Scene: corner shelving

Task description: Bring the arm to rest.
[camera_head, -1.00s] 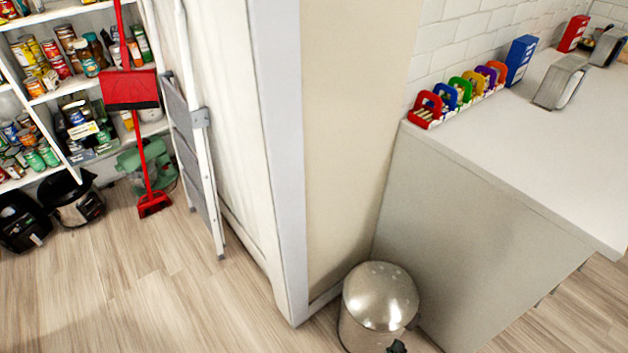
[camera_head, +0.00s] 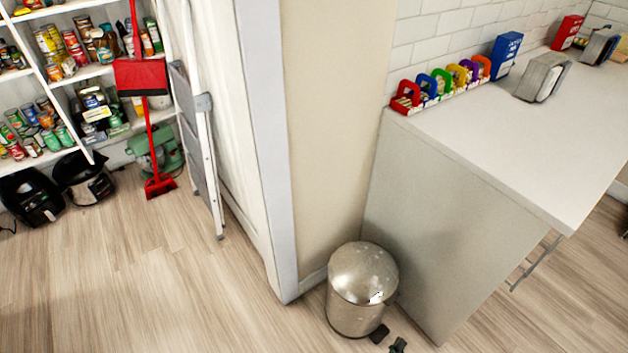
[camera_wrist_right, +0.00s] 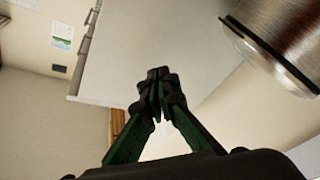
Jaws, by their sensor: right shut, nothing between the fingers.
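My right gripper shows only as small dark fingertips (camera_head: 398,346) at the bottom edge of the head view, just right of the metal bin's pedal in the picture. In the right wrist view the gripper (camera_wrist_right: 158,85) has its dark, green-sided fingers together, with nothing between them. It appears apart from the bin, which fills the upper right of that view. My left gripper is in neither view.
A metal pedal bin (camera_head: 360,285) stands on the floor between the wall corner and the white counter (camera_head: 500,150). A stepladder (camera_head: 200,130) and a red broom (camera_head: 152,150) lean near the shelves at left. Wooden floor (camera_head: 140,290) at lower left is clear.

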